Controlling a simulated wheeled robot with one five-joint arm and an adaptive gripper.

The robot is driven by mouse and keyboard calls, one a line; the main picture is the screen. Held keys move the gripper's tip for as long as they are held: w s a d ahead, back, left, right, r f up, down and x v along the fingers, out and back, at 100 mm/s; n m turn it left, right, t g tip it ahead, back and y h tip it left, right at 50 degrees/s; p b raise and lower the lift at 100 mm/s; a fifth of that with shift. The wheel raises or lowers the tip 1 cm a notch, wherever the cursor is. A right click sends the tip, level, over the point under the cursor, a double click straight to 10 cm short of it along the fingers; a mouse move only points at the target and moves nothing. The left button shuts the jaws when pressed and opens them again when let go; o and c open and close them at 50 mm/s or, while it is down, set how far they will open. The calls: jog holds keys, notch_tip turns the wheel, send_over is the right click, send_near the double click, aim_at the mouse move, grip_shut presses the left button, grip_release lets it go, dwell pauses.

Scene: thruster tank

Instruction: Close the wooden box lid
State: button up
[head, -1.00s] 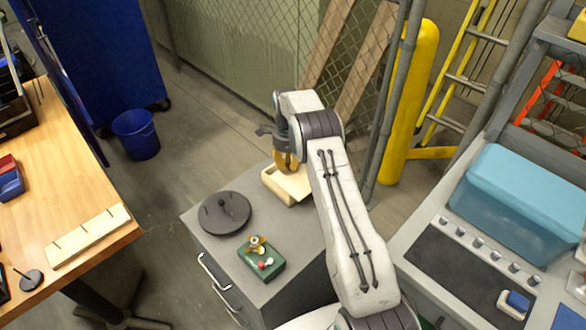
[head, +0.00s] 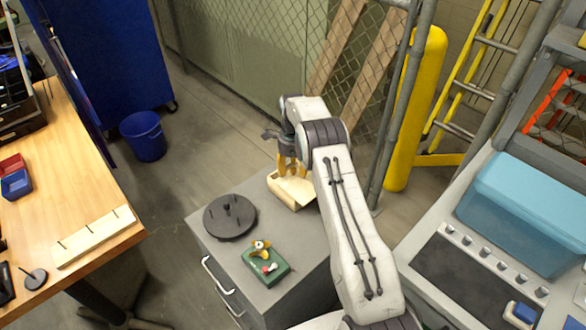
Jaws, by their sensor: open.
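The wooden box (head: 290,194) is a small, pale box at the back right of the grey cabinet top. Its near and left walls show. My arm covers its right side, and I cannot make out the lid clearly. My gripper (head: 291,172) has yellowish fingers and points down at the far part of the box. The fingers are apart with nothing seen between them. I cannot tell whether they touch the box.
On the cabinet top (head: 285,237), a dark round disc with pegs (head: 229,217) lies left of the box. A green block with small coloured parts (head: 266,266) lies nearer me. A yellow post (head: 415,110) and mesh fence stand behind.

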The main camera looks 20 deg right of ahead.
jog(key=shift+r, duration=0.1)
notch_tip(320, 180, up, 12)
dwell(0.5)
